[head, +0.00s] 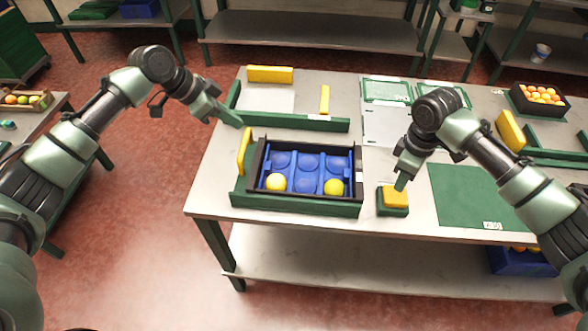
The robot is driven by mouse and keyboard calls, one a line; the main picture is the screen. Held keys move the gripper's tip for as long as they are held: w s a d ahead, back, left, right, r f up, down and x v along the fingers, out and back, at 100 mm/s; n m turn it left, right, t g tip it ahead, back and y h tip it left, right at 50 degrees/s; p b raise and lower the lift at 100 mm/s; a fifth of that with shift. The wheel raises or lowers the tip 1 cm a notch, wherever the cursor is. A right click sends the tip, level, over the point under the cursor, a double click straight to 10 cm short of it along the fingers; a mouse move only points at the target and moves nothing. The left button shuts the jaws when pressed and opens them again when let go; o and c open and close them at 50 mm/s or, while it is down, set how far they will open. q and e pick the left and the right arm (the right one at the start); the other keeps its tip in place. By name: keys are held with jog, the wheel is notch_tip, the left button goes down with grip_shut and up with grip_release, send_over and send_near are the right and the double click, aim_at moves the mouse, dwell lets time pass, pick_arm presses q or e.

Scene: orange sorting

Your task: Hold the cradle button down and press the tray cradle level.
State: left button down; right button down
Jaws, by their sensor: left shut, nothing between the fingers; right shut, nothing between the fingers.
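The tray cradle (297,209) is a dark and green frame at the table's front left, holding a blue tray (305,161) with cup-shaped hollows. A yellow handle-like bar (244,151) stands at the cradle's left side. The cradle button (396,197) is a yellow block on a green base, right of the cradle. My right gripper (400,184) is shut, its tip at the button's left part; contact is hard to tell. My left gripper (238,122) is shut and empty, above the cradle's back left corner.
A green rail (300,122) runs behind the cradle, with yellow blocks (270,74) beyond it. A green mat (468,197) lies right of the button. A dark crate of oranges (538,99) stands at the back right. The front table edge lies close to the cradle.

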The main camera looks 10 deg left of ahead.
jog(key=shift+r, duration=2.2)
